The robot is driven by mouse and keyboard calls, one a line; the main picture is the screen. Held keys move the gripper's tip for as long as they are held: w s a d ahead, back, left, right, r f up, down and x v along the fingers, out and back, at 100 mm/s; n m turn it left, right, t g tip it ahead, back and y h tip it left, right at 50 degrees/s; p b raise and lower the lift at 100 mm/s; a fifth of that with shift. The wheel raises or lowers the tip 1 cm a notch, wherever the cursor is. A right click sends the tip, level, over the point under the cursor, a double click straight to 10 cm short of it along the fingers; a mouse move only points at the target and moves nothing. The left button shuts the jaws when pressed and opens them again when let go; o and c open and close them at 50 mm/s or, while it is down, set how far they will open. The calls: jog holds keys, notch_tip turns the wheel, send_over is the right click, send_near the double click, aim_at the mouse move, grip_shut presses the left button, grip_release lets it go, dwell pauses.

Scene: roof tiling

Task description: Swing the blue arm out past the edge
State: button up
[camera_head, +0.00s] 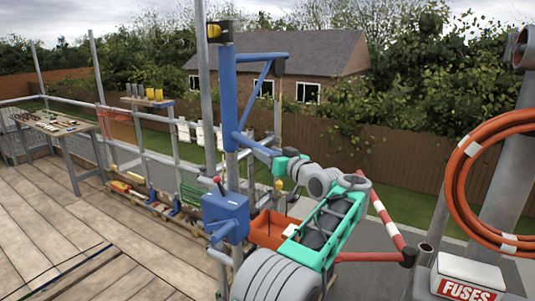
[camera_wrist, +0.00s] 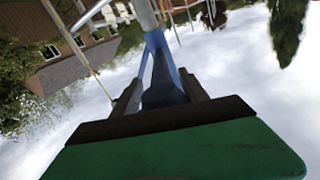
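The blue arm (camera_head: 262,56) juts right from the top of a blue upright (camera_head: 229,100), with a slanting brace below it. The upright stands on a grey post above a blue winch box (camera_head: 225,218). A blue bar (camera_head: 252,146) slopes down from the upright to my gripper (camera_head: 281,160). In the wrist view my gripper (camera_wrist: 162,95) has dark fingers on both sides of the blue bar (camera_wrist: 165,82), apparently shut on it. The exact finger contact is hard to make out. The blue arm reaches toward the side with the brick house.
An orange tray (camera_head: 270,230) is below my arm. A railing (camera_head: 160,160) runs along the deck edge. A workbench (camera_head: 52,126) stands at the far left. A red and white pole (camera_head: 386,220), an orange hose coil (camera_head: 462,175) and a fuses box (camera_head: 468,278) are at the right.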

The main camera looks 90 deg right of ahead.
jog(key=b+v, duration=0.2)
jog(key=v, duration=0.4)
jog(key=shift+s+a+f, duration=0.15)
jog(key=shift+s+a, duration=0.05)
jog(key=shift+a, duration=0.05)
jog(key=shift+s+a, duration=0.25)
jog(key=shift+a, duration=0.15)
